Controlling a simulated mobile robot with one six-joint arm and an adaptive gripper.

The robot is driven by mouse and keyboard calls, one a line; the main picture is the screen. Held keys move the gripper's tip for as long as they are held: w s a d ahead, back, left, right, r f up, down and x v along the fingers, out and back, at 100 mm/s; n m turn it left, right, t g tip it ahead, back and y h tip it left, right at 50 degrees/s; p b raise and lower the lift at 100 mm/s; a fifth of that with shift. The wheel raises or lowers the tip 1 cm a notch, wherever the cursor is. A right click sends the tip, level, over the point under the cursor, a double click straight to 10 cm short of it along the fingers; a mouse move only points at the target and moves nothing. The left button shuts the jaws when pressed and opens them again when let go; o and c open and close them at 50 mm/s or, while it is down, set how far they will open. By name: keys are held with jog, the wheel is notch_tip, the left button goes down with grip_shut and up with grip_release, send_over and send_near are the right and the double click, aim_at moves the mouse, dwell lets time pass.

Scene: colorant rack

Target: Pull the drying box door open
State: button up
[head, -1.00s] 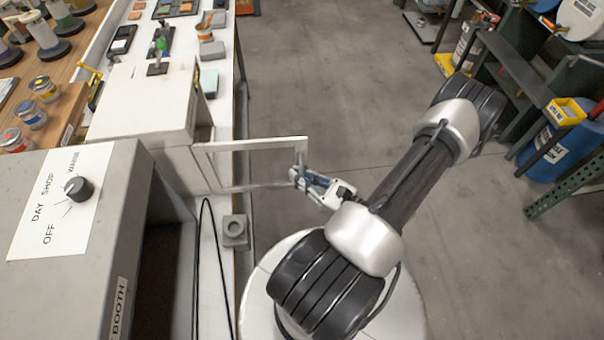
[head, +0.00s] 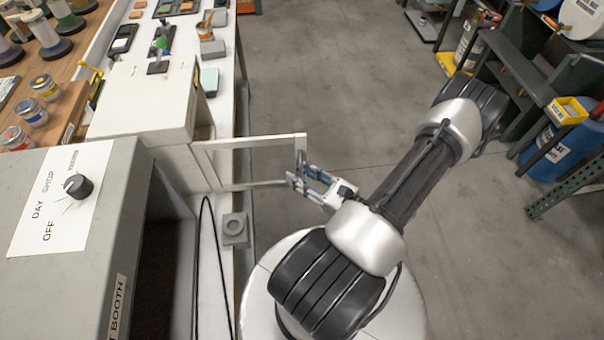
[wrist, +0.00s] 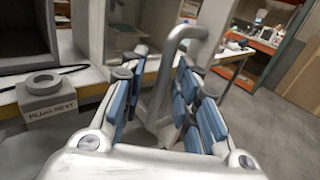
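The drying box (head: 140,105) is a cream box on the bench in the head view. Its door (head: 245,142), a pale frame with a clear pane, stands swung out past the bench edge over the floor. My gripper (head: 296,170) is at the door's free end, with its fingers spread. In the wrist view, the grey bar handle (wrist: 167,75) stands between the blue-padded fingers of my gripper (wrist: 160,95), with gaps showing on both sides. The handle is mostly hidden by the gripper in the head view.
A grey booth (head: 70,220) with a dial stands nearer on the bench. A small grey block with a round socket (head: 235,229) sits at the bench edge, and a black cable (head: 203,260) lies beside it. Shelving with a blue drum (head: 560,150) is at right.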

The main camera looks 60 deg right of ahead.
jog(key=s, duration=1.2)
jog(key=shift+a, duration=0.4)
